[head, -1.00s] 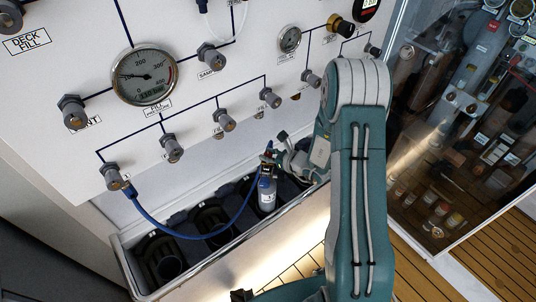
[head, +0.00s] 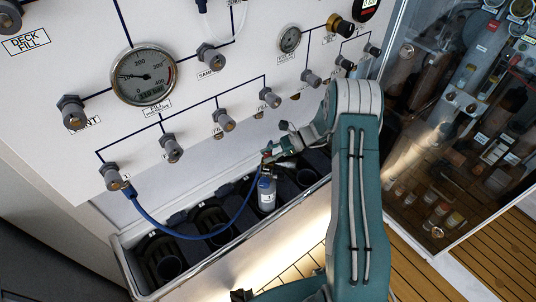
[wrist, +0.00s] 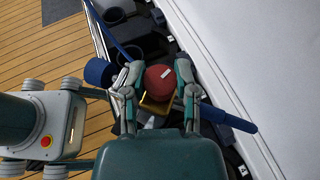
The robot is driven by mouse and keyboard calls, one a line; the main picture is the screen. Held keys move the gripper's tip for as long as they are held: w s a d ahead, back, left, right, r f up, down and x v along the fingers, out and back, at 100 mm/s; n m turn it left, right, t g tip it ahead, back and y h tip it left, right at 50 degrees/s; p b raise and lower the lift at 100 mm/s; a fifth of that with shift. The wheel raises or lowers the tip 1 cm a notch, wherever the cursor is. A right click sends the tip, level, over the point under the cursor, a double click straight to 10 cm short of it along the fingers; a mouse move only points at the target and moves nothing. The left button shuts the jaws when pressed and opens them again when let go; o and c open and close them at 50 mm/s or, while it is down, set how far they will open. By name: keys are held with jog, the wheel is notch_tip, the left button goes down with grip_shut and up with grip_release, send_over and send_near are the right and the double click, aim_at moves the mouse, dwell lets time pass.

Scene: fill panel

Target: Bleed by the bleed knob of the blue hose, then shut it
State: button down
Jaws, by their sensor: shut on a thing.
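The blue hose (head: 190,234) hangs in a loop from a valve at the lower left of the panel to the top of a small grey cylinder (head: 267,196) in the rack. In the wrist view the red, rounded bleed knob (wrist: 159,77) sits over a brass-coloured part, with blue hose parts (wrist: 98,71) to either side. My gripper (wrist: 158,84) has one finger on each side of the red knob and is shut on it. In the head view my gripper (head: 274,160) is at the cylinder's top and hides most of the fitting.
The rack (head: 140,277) has several dark round holders beside the cylinder. Above it, the white panel (head: 60,160) carries several grey valve knobs and a large pressure gauge (head: 144,76). A glass cabinet (head: 460,120) stands at right.

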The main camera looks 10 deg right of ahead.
jog(key=n+g, duration=0.4)
jog(key=shift+g+h, duration=0.3)
jog(key=shift+h, duration=0.1)
jog(key=shift+n+g, duration=0.3)
jog(key=shift+c, duration=1.8)
grip_release()
jog(key=v, duration=0.7)
jog(key=shift+d, duration=0.2)
